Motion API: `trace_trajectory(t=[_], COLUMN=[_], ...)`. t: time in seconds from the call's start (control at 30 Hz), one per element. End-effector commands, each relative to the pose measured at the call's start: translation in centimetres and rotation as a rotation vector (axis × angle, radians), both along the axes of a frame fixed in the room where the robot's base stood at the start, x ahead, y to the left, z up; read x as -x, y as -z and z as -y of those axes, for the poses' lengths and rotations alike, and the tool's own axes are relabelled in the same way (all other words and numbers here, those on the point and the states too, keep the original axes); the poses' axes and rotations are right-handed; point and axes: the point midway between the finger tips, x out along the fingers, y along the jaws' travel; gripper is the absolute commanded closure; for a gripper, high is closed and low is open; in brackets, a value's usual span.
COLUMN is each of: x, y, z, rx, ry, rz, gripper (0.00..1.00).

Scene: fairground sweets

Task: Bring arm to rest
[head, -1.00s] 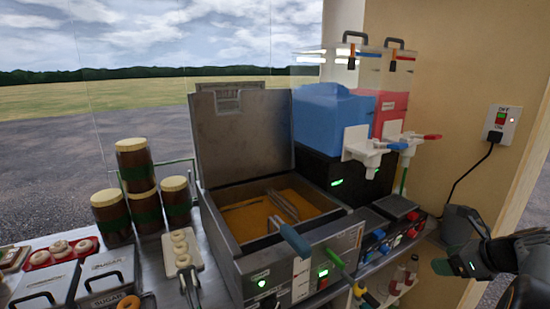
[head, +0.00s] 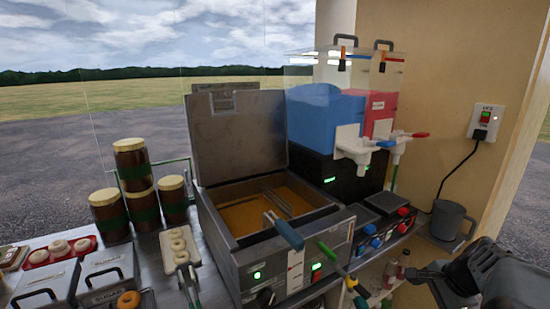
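My gripper (head: 432,276) is at the lower right, in front of the counter's right end and below the grey mug (head: 450,221). My arm comes in from the lower right corner and is partly cut off by the picture edge. The gripper is seen at an angle, and its finger gap is not clear. I see nothing held in it.
The fryer (head: 290,265) with its raised lid and blue and green handles stands mid-counter. Red and blue drink dispensers (head: 325,115) stand behind it. Jars (head: 130,165) stack at left. A wall switch (head: 486,120) with a plugged cable is at right. Bottles sit on a lower shelf.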

Motion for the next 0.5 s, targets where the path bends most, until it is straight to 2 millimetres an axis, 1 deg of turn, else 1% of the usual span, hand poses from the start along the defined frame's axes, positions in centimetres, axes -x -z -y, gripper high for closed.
trace_trajectory(t=[0.03,0.07,0.1,0.17,0.2,0.23,0.3,0.33,0.4,0.5], x=[0.6,1.1,1.8,2.9,3.5,4.0,4.9,5.3,6.0,6.4], y=[-0.2,-0.3,-0.3,-0.4,-0.5,-0.6,-0.9,-1.0,-1.4,-2.2], z=[-2.7,-4.2,-6.2,-8.9,-10.6,-11.8,-14.1,-15.0,-16.8,-18.9], rx=[0.092,0.157,0.235,0.343,0.405,0.446,0.527,0.553,0.595,0.627], ry=[-0.19,-0.322,-0.494,-0.73,-0.867,-0.96,-1.131,-1.185,-1.269,-1.347], rz=[-0.009,-0.013,-0.018,-0.018,-0.014,-0.01,0.006,0.014,0.038,0.083], gripper=[0.29,0.29,0.29,0.29,0.29,0.29,0.29,0.29,0.29,0.29])
